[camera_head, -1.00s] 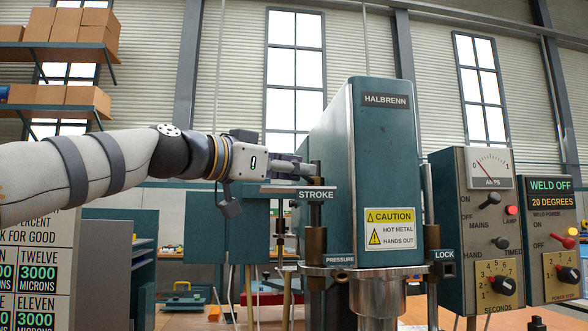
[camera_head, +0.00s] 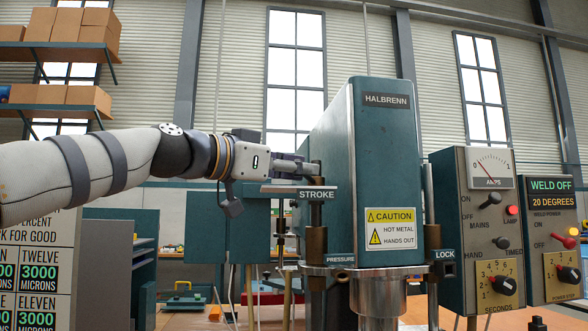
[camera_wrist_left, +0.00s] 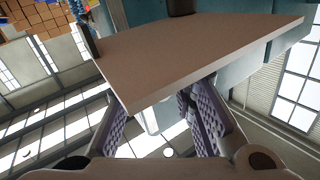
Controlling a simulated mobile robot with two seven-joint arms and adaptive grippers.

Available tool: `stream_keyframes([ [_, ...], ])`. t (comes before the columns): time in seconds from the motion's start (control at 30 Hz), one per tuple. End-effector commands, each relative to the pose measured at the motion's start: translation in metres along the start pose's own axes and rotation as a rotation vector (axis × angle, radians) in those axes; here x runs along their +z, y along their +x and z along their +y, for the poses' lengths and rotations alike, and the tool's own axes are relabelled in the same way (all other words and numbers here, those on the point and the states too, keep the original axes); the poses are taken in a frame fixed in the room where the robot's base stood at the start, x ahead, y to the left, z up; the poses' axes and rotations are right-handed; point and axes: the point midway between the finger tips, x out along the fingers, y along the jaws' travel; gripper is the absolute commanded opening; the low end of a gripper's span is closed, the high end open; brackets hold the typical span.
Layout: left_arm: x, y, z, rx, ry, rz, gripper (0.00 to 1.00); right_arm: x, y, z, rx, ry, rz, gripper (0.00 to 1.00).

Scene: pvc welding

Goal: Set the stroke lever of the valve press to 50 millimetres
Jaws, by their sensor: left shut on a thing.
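The valve press (camera_head: 384,150) is a tall teal housing marked HALBRENN, right of centre in the head view. In the left wrist view a broad brown plate (camera_wrist_left: 190,55) covers much of the grip. The scale reading cannot be seen. My right gripper is not in view.
Control boxes with dials and knobs (camera_head: 477,230) stand right of the press. PRESSURE (camera_head: 340,260) and LOCK (camera_head: 444,254) labels sit lower on the press. A settings board (camera_head: 38,262) is at the left. Shelves with cardboard boxes (camera_head: 70,35) hang behind.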

Motion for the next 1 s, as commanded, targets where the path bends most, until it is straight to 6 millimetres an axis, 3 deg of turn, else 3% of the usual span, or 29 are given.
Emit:
stream_keyframes([
  [0.03, -0.004, 0.003, 0.012, 0.024, 0.001, 0.001, 0.0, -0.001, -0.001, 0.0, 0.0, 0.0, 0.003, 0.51],
  [0.33, -0.004, 0.003, 0.012, 0.024, 0.001, 0.001, 0.0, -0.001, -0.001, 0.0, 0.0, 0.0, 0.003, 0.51],
  [0.37, -0.004, 0.003, 0.012, 0.024, 0.001, 0.001, 0.27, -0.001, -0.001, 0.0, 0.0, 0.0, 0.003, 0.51],
  [0.43, -0.004, 0.003, 0.011, 0.023, 0.001, 0.001, 0.43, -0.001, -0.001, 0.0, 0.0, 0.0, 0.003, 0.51],
  [0.77, -0.002, 0.0, 0.005, 0.009, 0.001, 0.001, 0.44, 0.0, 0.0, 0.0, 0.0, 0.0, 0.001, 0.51],
  [0.87, -0.003, -0.012, 0.004, 0.008, 0.002, 0.001, 0.44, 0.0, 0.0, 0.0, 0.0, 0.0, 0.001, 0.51],
  [1.0, -0.004, -0.046, 0.004, 0.008, 0.002, 0.003, 0.44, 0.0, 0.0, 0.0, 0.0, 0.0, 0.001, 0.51],
])
